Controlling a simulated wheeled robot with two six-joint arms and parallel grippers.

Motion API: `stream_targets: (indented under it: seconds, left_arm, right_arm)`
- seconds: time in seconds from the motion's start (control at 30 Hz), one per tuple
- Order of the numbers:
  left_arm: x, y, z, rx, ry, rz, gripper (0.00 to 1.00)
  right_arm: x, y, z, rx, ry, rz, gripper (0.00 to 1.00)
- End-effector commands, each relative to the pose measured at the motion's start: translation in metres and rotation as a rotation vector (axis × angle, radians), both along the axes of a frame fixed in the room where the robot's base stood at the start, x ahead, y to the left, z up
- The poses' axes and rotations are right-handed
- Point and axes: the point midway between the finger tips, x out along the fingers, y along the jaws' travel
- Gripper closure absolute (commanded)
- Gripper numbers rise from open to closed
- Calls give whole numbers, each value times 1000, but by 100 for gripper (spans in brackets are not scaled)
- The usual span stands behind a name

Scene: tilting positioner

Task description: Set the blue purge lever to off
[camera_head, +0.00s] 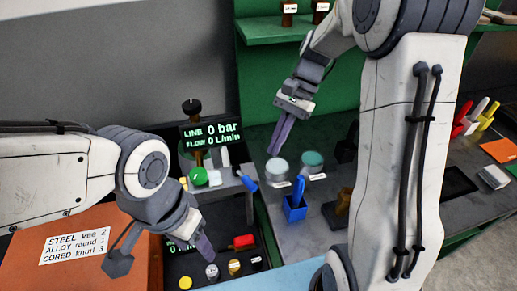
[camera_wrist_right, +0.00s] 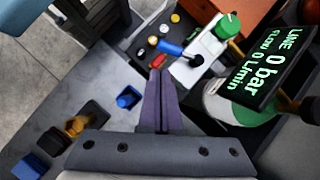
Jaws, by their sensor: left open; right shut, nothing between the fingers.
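The blue purge lever (camera_head: 249,184) sticks out from a grey block beside the display in the head view. It also shows in the right wrist view (camera_wrist_right: 170,47), just beyond the fingertips. My right gripper (camera_head: 279,146) is shut and empty, above and to the right of the lever and apart from it in the head view. Its closed purple fingers (camera_wrist_right: 158,78) point towards the lever in the wrist view. My left gripper (camera_head: 207,250) is open, low over the control panel. The display (camera_head: 211,135) reads line 0 bar, flow 0 L/min. I cannot read any lever position marking.
A green knob (camera_head: 198,176) sits left of the lever. A red handle (camera_head: 243,241) and several small knobs are on the dark panel. A blue holder (camera_head: 294,212) and two round tins (camera_head: 277,170) stand on the bench to the right. A green shelf (camera_head: 270,30) is behind.

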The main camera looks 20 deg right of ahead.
Motion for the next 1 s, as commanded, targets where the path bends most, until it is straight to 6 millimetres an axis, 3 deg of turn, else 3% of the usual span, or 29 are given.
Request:
stream_targets:
  seconds: [0.03,0.1,0.2,0.3,0.47,0.8,1.0]
  left_arm:
    - [0,0,13,0,0,0,43]
    - [0,0,17,0,0,0,43]
    - [0,0,20,0,0,0,43]
    - [0,0,22,1,1,0,43]
    - [0,0,29,1,1,-1,43]
    - [0,0,50,0,0,-5,43]
    - [0,0,65,0,-1,-7,43]
  right_arm:
    - [11,-20,9,22,38,-95,100]
    - [19,-37,12,46,78,-183,100]
    - [25,-52,13,67,109,-254,100]
    - [26,-54,10,76,121,-278,100]
    - [19,-40,-6,75,126,-274,100]
    - [1,4,-62,74,125,-270,100]
    - [-8,29,-67,73,121,-270,100]
